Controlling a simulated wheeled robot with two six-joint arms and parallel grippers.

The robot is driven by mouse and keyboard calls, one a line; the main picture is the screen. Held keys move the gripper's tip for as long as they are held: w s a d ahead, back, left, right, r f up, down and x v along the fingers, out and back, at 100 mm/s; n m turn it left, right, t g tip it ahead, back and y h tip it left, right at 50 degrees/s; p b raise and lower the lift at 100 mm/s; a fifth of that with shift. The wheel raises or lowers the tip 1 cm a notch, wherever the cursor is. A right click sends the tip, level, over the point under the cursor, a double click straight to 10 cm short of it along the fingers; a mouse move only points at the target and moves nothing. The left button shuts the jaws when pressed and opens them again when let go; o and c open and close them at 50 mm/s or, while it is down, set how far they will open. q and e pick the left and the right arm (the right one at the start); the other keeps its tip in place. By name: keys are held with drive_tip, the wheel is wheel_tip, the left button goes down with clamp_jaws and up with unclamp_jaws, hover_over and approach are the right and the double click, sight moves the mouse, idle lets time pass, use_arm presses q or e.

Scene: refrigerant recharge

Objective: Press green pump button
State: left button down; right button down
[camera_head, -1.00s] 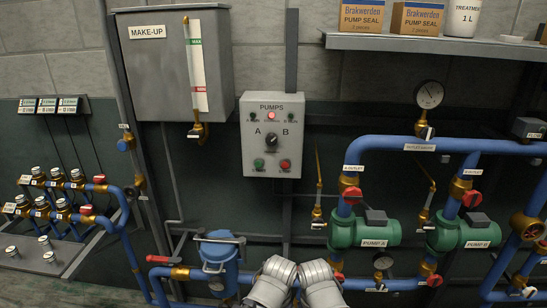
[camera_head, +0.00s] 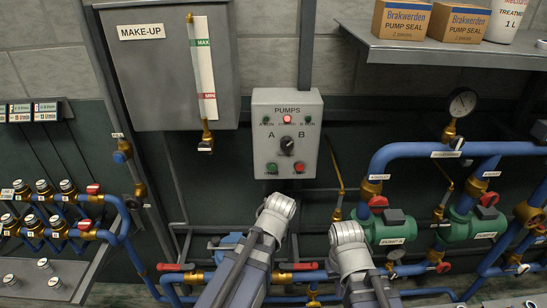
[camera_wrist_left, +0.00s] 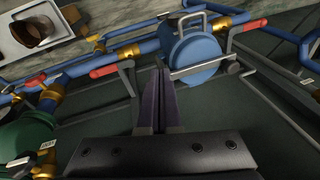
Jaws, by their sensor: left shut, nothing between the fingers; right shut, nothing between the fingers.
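The pump control panel (camera_head: 258,142) is a grey box labelled PUMPS on the wall. The green button (camera_head: 272,168) is at its lower left, beside the red button (camera_head: 299,167). A dark selector knob (camera_head: 286,144) sits above them between A and B, and a red lamp at the top is lit. My left gripper (camera_wrist_left: 165,72) is shut and empty in the left wrist view, near the blue vessel (camera_wrist_left: 194,55); my arm hides it in the head view. My right gripper (camera_head: 348,236) is shut and empty below right of the panel, its fingers hard to make out.
Blue pipes (camera_head: 425,151) and green pumps (camera_head: 392,228) stand at the right, with a thin brass-ended lever (camera_head: 338,180) nearer the panel. The MAKE-UP tank (camera_head: 150,75) hangs upper left and a shelf (camera_head: 440,50) juts out upper right.

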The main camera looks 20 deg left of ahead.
sight(272, 167)
use_arm(q)
drive_tip(key=w+r+n+t+y, duration=0.5)
drive_tip(key=w+r+n+y, duration=0.1)
drive_tip(key=w+r, duration=0.5)
drive_tip(key=shift+r+n+t+y, duration=0.3)
drive_tip(key=shift+r+t+y, duration=0.1)
drive_tip(key=shift+r+y, duration=0.3)
drive_tip(key=shift+w+a, duration=0.4)
drive_tip(key=shift+w, duration=1)
drive_tip(key=shift+w+a, duration=0.4)
drive_tip(key=shift+w, duration=0.95)
drive_tip(key=shift+w+a, duration=0.4)
drive_tip(key=shift+w, duration=1)
drive_tip(key=shift+w, duration=0.15)
drive_tip(key=shift+w, duration=0.3)
